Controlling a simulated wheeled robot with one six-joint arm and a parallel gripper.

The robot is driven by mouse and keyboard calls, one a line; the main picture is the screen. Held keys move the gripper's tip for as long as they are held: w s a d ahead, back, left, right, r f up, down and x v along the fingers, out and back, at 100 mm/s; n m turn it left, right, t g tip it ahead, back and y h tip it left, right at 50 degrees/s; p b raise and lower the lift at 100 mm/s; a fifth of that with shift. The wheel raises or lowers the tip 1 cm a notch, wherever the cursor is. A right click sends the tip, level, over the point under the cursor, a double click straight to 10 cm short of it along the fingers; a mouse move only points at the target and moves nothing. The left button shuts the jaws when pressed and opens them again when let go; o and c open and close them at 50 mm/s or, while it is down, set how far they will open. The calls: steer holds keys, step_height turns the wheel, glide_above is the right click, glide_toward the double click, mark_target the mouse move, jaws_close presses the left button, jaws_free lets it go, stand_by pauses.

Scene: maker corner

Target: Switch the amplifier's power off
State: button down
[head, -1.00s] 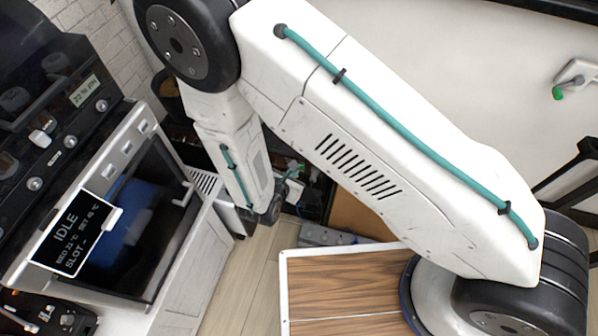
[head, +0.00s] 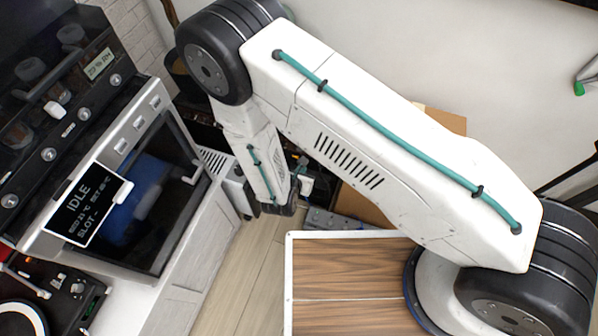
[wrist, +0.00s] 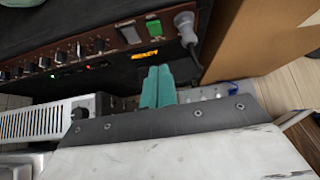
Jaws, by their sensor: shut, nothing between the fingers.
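The amplifier's brown control panel (wrist: 90,48) runs along the top of the wrist view, above a dark front. It carries a row of black knobs, a grey rocker switch (wrist: 130,32), a green rocker switch (wrist: 154,28) and a plugged-in grey cable (wrist: 187,25). An orange lit label (wrist: 146,56) sits below the switches. My gripper's teal fingers (wrist: 158,84) are together and empty, just below that label in the picture. Whether they touch the amplifier I cannot tell. In the head view my arm hides the gripper and most of the amplifier.
A machine with a screen reading IDLE (head: 88,205) stands on a white cabinet at the left. A power strip (head: 335,221) lies on the floor by a cardboard box (head: 366,204). In the wrist view, a cardboard side (wrist: 262,40) stands right of the amplifier. Wooden floor shows between.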

steer(key=shift+w+d+f, duration=0.4)
steer(key=shift+w+d, duration=0.05)
steer(key=shift+w, duration=0.8)
steer(key=shift+w+d+f, duration=0.45)
steer(key=shift+w, duration=0.75)
steer(key=shift+w+d+f, duration=0.4)
steer(key=shift+w+d, duration=0.05)
steer(key=shift+w, duration=0.8)
steer(key=shift+w+r, duration=0.1)
steer(key=shift+w, duration=0.15)
steer(key=shift+d+r, duration=0.1)
steer(key=shift+r, duration=0.7)
